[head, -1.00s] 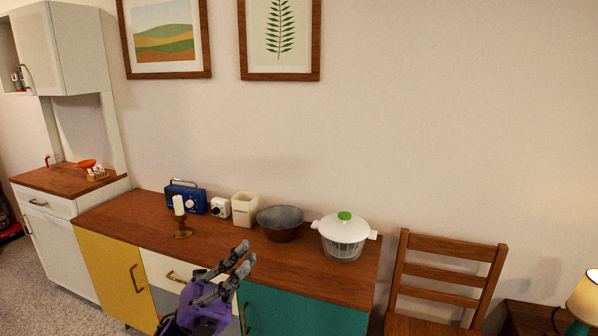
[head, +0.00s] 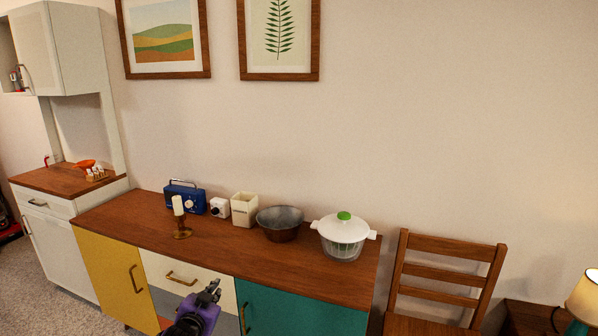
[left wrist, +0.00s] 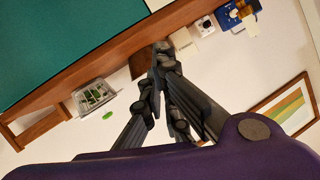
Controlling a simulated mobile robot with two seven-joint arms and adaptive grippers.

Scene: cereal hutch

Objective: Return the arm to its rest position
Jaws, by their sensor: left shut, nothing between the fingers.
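My left gripper (head: 212,289), with its purple body, is low in front of the sideboard's (head: 215,238) drawer and teal door in the head view, below the level of the top. In the left wrist view its dark fingers (left wrist: 160,52) come together at the tips. It is shut and holds nothing. The lower part of my left arm is cut off by the bottom edge. My right gripper is not in either view.
On the sideboard stand a candle holder (head: 181,228), blue radio (head: 185,198), small white timer (head: 220,207), cream canister (head: 244,209), dark bowl (head: 280,223) and white-lidded salad spinner (head: 343,236). A wooden chair (head: 446,266) stands to the right, a white hutch (head: 62,238) to the left.

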